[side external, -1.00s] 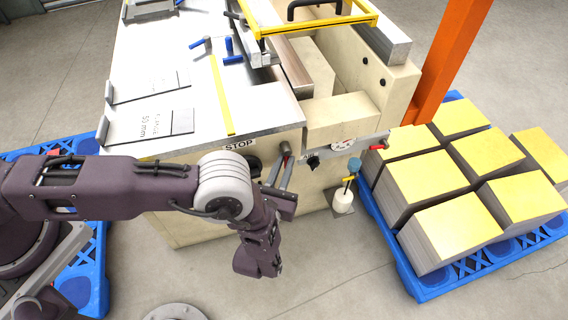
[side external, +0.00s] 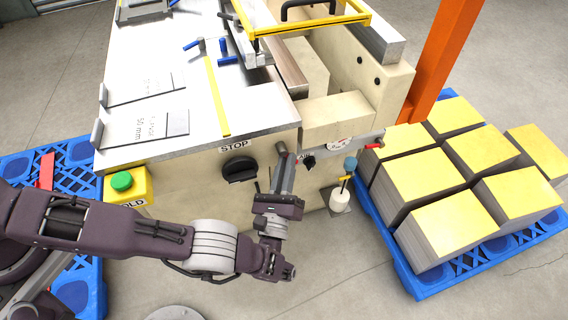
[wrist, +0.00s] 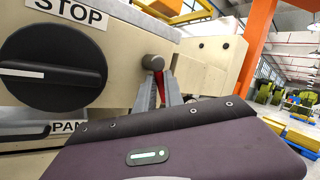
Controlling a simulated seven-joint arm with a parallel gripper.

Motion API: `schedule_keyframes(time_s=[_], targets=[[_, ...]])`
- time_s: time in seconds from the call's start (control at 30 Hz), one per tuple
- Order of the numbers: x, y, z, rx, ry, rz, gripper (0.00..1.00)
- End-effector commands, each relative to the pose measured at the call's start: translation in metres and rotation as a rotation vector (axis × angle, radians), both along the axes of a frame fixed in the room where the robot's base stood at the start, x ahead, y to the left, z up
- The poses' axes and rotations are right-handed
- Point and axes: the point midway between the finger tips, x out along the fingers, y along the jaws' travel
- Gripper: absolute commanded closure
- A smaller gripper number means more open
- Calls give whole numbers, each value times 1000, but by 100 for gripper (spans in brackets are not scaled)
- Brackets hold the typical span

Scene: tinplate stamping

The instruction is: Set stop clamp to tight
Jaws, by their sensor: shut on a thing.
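A round grey hub (side external: 281,148) sticks out of the front of the cream machine (side external: 185,187), right of a black knob (side external: 240,169) under a STOP label. The hub also shows in the wrist view (wrist: 152,62), with a red lever (wrist: 161,88) just below it. I take hub and lever to be the stop clamp; no tight marking is readable. My gripper (wrist: 163,90) is shut on the red lever from below, one finger on each side. In the side view its fingers (side external: 285,172) reach up to the hub. The lever is mostly hidden there.
A black air knob (side external: 309,162), a gauge and a red handle (side external: 374,146) sit right of my gripper. A green button (side external: 121,181) is at the left. A blue pallet (side external: 424,287) with stacked sheets stands right. The floor in front is clear.

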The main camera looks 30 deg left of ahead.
Motion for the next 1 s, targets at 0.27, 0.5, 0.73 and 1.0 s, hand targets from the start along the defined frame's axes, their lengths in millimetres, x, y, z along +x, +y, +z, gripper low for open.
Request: schedule_keyframes(time_s=[0.27,0.5,0.73,1.0], targets=[[1,-3,0,-70,-69,-3,100],[2,-4,0,-88,-87,-2,100],[2,-4,0,-89,-87,-2,100],[2,-3,0,-88,-87,-1,78]])
